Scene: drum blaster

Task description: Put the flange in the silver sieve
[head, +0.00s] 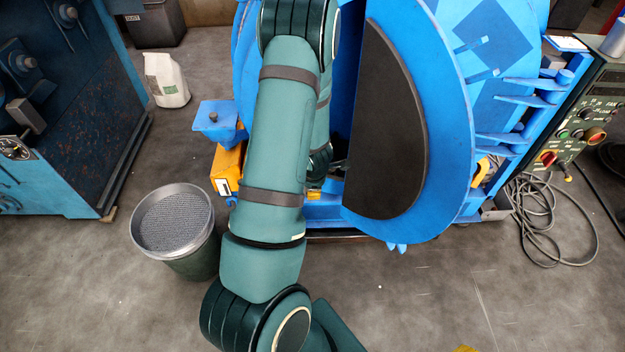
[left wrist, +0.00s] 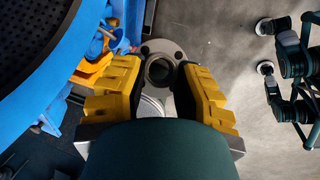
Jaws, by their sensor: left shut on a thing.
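The silver sieve (head: 172,222) is a round mesh pan with a raised rim. It sits on top of a dark green drum (head: 195,262) at the left in the head view, and its mesh is bare. The flange (left wrist: 162,66) is a grey metal ring with bolt holes, seen in the left wrist view. My left gripper (left wrist: 158,84) has its yellow fingers shut on the flange. In the head view my arm crosses the middle and hides the left gripper and flange. Only a small yellow tip, seemingly of my right gripper (head: 465,349), shows at the bottom edge.
A large blue drum blaster (head: 460,120) with its round door open stands behind my arm. A dark blue machine (head: 70,120) is at the far left, with a white bag (head: 166,80) beside it. Cables (head: 545,215) lie at right. The front floor is clear.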

